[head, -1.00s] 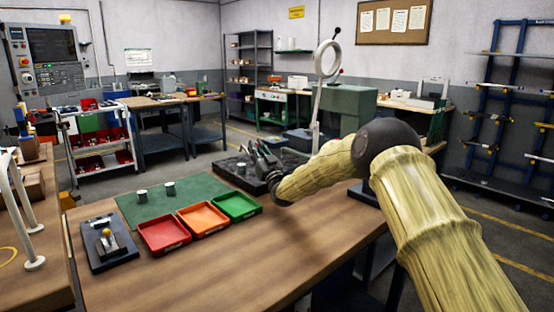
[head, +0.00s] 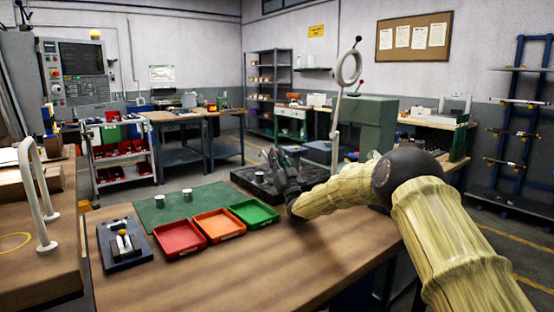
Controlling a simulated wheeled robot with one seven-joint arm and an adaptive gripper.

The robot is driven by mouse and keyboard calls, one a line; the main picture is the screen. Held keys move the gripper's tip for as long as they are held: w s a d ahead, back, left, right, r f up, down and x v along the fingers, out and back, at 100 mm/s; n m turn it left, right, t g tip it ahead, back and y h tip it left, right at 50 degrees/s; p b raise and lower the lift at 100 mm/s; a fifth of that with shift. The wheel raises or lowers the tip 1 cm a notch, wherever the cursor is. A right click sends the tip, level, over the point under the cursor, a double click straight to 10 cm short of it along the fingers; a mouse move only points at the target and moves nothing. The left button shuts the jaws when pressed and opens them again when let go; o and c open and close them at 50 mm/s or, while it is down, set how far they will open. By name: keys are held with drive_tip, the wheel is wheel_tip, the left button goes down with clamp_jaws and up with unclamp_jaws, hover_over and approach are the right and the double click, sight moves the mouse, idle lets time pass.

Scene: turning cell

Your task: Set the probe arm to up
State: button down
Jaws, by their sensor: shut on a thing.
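My gripper (head: 279,163) is at the dark plate (head: 245,176) on the far part of the wooden bench. Its fingers are shut and point up and to the left. They are dark and small here, and what lies between them cannot be made out. I cannot pick out the probe arm for sure; any part of it near the fingers is hidden or too small. A pale upright post with a ring (head: 348,68) and a dark ball on top rises behind my gripper, apart from it as far as I can tell.
Red (head: 180,238), orange (head: 219,224) and green (head: 255,212) trays stand on the bench beside a green mat (head: 165,217) with two small metal cylinders. The bench's front right is clear.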

drive_tip(key=c, duration=1.6)
unclamp_jaws()
drive_tip(key=s+d, duration=0.5)
drive_tip(key=s, duration=0.6)
drive_tip(key=shift+s+d+f, duration=0.3)
drive_tip(key=shift+d+f, duration=0.05)
drive_tip(key=shift+f, duration=0.05)
